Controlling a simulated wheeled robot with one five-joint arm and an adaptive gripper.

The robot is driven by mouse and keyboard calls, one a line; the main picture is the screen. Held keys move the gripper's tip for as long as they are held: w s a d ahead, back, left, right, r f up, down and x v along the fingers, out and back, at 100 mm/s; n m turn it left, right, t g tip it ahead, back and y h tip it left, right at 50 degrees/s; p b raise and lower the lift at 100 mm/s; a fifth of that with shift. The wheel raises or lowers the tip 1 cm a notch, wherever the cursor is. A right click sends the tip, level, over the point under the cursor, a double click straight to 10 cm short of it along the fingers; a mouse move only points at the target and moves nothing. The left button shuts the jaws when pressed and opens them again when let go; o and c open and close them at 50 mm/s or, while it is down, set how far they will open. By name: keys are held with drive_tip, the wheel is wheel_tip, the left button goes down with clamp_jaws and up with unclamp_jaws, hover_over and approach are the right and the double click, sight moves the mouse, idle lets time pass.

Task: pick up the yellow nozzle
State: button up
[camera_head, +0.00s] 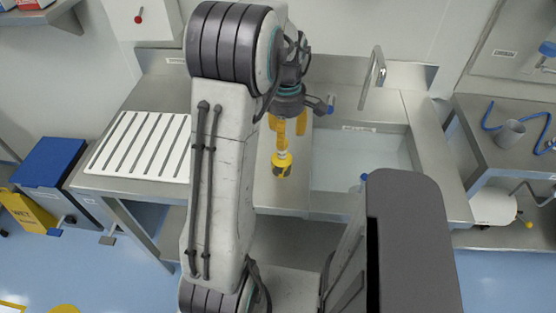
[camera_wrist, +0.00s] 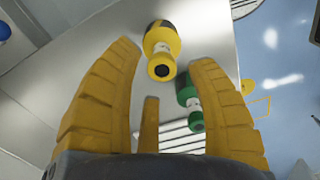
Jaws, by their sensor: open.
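The yellow nozzle (camera_head: 283,165) stands on the steel counter just left of the sink in the head view. It has a yellow and black body with a pale middle and a yellow top. My gripper (camera_head: 287,129) is above and behind it, with yellow fingers spread and empty. In the wrist view the yellow nozzle (camera_wrist: 163,42) appears between and slightly beyond the fingertips. I cannot tell whether any finger touches it.
A green nozzle (camera_wrist: 189,101) shows beside the right finger in the wrist view. The sink basin (camera_head: 350,160) and a tall tap (camera_head: 376,67) are on the right. A white slotted board (camera_head: 140,146) lies left. Bare counter (camera_head: 262,195) surrounds the yellow nozzle's base.

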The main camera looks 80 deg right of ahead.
sight(282, 152)
drive_tip(key=n, duration=0.3)
drive_tip(key=shift+n, duration=0.4)
drive_tip(key=shift+f+n, duration=0.2)
drive_tip(key=shift+n, duration=0.2)
drive_tip(key=shift+w+f+p, duration=0.2)
drive_tip(key=shift+f+p, duration=0.25)
drive_tip(key=shift+f, duration=1.3)
drive_tip(key=shift+w+f+p, duration=0.15)
drive_tip(key=shift+f+p, duration=0.25)
drive_tip(key=shift+f, duration=1.35)
drive_tip(key=shift+o, duration=0.3)
clamp_jaws()
